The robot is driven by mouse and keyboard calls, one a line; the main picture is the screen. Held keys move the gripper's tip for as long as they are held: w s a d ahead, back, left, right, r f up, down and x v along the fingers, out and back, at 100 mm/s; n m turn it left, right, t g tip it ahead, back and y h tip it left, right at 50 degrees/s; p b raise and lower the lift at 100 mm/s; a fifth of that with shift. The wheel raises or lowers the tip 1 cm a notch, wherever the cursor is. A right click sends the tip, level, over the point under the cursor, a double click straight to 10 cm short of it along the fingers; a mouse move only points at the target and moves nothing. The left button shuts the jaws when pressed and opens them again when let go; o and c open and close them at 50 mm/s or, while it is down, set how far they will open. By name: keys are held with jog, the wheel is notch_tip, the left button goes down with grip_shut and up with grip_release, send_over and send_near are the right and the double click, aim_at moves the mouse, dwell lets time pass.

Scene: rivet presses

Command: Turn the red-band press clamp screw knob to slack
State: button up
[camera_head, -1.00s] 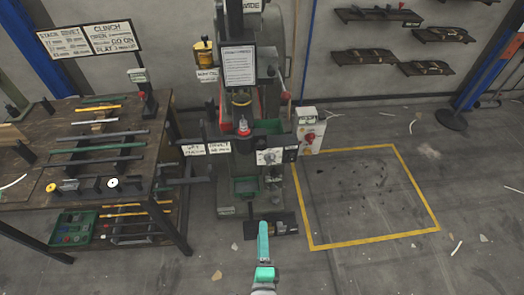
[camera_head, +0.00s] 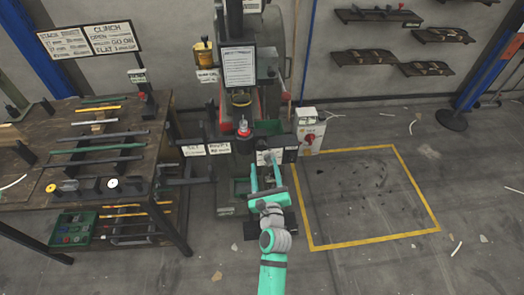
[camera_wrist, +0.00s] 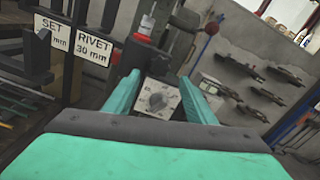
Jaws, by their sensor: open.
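The press (camera_head: 240,105) stands at the centre of the head view, with a red part (camera_head: 243,131) on its middle column. On its lower front is a light plate (camera_head: 268,157) with a dial-like grey knob, which shows larger in the wrist view (camera_wrist: 157,99). I cannot tell its setting. My gripper (camera_head: 265,170) is open in front of this plate. In the wrist view its two green fingers (camera_wrist: 160,84) appear on either side of the knob, with nothing held. I cannot tell how much gap lies between the fingertips and the knob.
Label cards reading SET and RIVET (camera_wrist: 95,47) hang left of the plate. A control box with a red button (camera_head: 310,130) stands to the right. A workbench (camera_head: 75,150) with tools is at left. The yellow-outlined floor area (camera_head: 365,195) is clear of large objects.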

aim_at(262, 148)
jog(key=w, duration=0.8)
jog(key=shift+w+a, duration=0.1)
jog(key=shift+a, duration=0.05)
jog(key=c, duration=1)
